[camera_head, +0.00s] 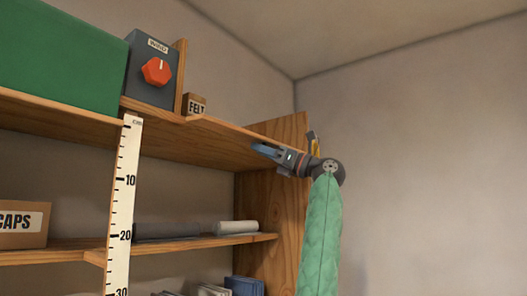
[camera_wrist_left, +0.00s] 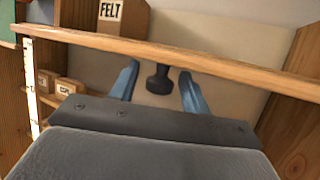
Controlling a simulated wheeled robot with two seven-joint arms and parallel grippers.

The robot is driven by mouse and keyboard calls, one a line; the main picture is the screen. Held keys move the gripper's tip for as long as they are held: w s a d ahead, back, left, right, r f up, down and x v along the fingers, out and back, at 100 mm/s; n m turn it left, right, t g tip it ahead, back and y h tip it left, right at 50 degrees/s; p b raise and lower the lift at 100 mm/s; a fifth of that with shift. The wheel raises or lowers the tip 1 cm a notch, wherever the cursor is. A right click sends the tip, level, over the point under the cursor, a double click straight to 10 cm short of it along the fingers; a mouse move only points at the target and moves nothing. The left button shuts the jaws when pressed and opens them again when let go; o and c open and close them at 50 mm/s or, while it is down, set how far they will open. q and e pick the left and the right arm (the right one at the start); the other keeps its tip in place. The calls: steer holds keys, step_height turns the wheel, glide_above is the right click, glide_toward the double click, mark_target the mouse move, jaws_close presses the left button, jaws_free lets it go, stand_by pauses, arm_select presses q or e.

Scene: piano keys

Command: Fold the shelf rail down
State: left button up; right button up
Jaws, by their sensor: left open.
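The wooden front strip of the upper shelf, which looks like the shelf rail (camera_head: 222,128), runs along the shelf's front edge. In the left wrist view a long wooden bar (camera_wrist_left: 225,68) crosses the picture just beyond the fingertips. A dark knob (camera_wrist_left: 158,82) shows between the fingers, below the bar. My left gripper (camera_head: 258,150) is at the right end of the upper shelf, its blue fingers pointing left. In the wrist view the left gripper (camera_wrist_left: 159,68) is open, with nothing held. I cannot tell whether its fingers touch the bar. My right gripper is not in view.
A green box (camera_head: 60,55), a grey box with a red knob (camera_head: 157,71) and a FELT block (camera_head: 195,104) stand on the upper shelf. A ruler (camera_head: 123,200) hangs in front. Rolls (camera_head: 180,230) lie on the lower shelf. A wooden side panel (camera_head: 270,195) closes the right.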

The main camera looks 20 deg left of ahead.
arm_select(q)
steer(key=shift+c, duration=0.5)
steer(key=c, duration=0.8)
steer(key=shift+c, duration=0.2)
